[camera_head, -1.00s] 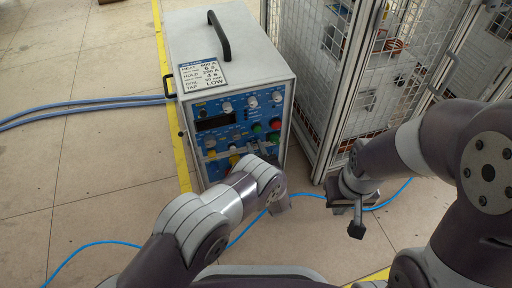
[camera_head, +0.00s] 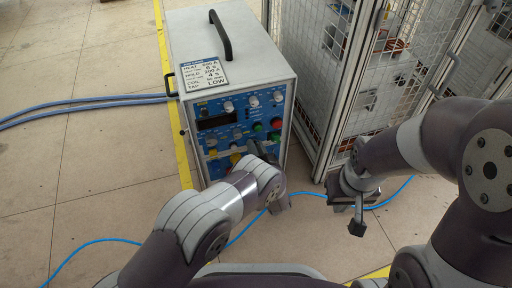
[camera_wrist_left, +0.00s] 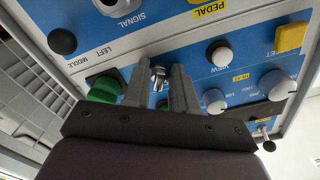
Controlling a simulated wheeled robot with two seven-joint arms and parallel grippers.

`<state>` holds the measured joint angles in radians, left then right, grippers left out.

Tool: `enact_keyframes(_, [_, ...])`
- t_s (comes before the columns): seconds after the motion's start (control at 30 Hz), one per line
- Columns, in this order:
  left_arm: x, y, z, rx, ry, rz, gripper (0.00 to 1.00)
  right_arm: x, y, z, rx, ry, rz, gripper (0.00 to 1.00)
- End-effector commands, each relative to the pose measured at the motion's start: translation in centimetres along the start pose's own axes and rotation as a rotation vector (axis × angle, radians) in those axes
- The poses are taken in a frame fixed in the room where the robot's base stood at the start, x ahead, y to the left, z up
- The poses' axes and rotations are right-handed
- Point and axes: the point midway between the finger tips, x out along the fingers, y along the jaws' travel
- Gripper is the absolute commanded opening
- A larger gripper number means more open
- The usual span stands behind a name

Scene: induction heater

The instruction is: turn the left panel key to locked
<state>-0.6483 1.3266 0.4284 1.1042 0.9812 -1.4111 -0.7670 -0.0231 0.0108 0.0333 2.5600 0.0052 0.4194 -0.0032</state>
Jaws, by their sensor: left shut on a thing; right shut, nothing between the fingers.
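The blue control panel (camera_head: 215,140) is on the front of the grey heater cabinet (camera_head: 225,50). In the left wrist view, my left gripper (camera_wrist_left: 160,84) is shut on the small metal panel key (camera_wrist_left: 158,72), which shows between the two fingertips against the blue panel. The key's exact angle is hard to read, as the fingers cover part of it. In the head view my left gripper (camera_head: 258,150) is at the panel's lower right part, and the key is hidden there. My right gripper (camera_head: 357,212) is shut and empty, above the floor right of the cabinet.
Near the key are a green knob (camera_wrist_left: 104,84), a black knob (camera_wrist_left: 62,41), a white button (camera_wrist_left: 220,54) and yellow switches (camera_wrist_left: 291,38). A wire mesh cage (camera_head: 305,80) stands right of the cabinet. A blue cable (camera_head: 85,248) crosses the floor.

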Motion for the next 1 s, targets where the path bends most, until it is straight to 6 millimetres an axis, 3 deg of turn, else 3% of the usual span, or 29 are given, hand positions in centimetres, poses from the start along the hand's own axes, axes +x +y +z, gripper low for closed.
enact_keyframes(0.4, [-0.1, 0.0, 0.2, 0.009, -0.002, 0.002, 0.0, 0.0, 0.0, 0.0, 0.0, 0.0, 0.0, 0.0])
enact_keyframes(0.43, [-0.1, 0.0, 0.2, 0.009, -0.002, 0.002, 0.36, 0.0, 0.0, 0.0, 0.0, 0.0, 0.0, 0.0])
enact_keyframes(0.5, [-0.1, 0.0, 0.1, 0.008, -0.002, 0.002, 0.5, 0.0, 0.0, 0.0, 0.0, 0.0, 0.0, 0.0])
enact_keyframes(0.8, [-0.4, -0.1, -0.1, 0.007, -0.001, 0.002, 0.5, -0.4, 0.0, 0.0, 0.0, 0.0, 0.0, 0.0])
enact_keyframes(0.87, [-1.2, -0.1, -0.3, 0.008, -0.001, 0.004, 0.5, -1.0, 0.0, -0.1, 0.0, 0.0, 0.0, 0.0])
enact_keyframes(1.0, [-4.8, -0.3, -0.6, 0.01, 0.0, 0.007, 0.5, -3.2, 0.0, -0.4, 0.0, 0.0, 0.0, 0.0])
